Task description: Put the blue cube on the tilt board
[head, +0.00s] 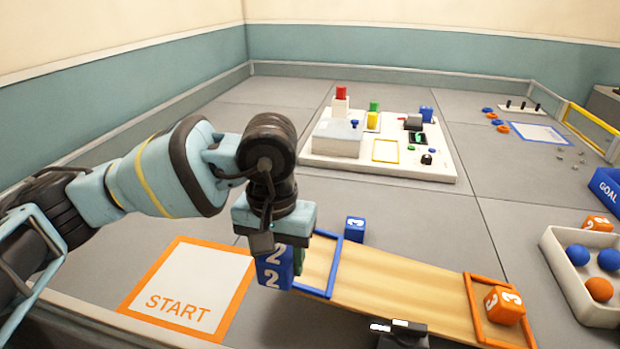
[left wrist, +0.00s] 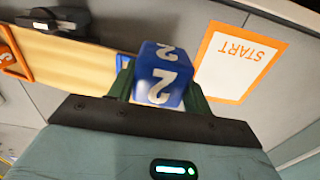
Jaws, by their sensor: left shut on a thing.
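My left gripper (head: 280,262) is shut on a blue cube (head: 272,272) marked with a white 2. The held cube also shows between the fingers in the left wrist view (left wrist: 162,78). The tilt board (head: 400,286) is a long wooden plank with a blue frame (head: 325,293) at its left end and an orange frame at its right end. The held cube is at the blue-framed end, overlapping its left edge in the head view; I cannot tell its height above the board. An orange cube (head: 504,305) sits in the orange frame. My right gripper is not in view.
A dark support (head: 402,333) is at the board's near edge. The START mat (head: 190,290) lies left. A white tray of balls (head: 560,262) is right. A white activity panel (head: 380,170) stands behind.

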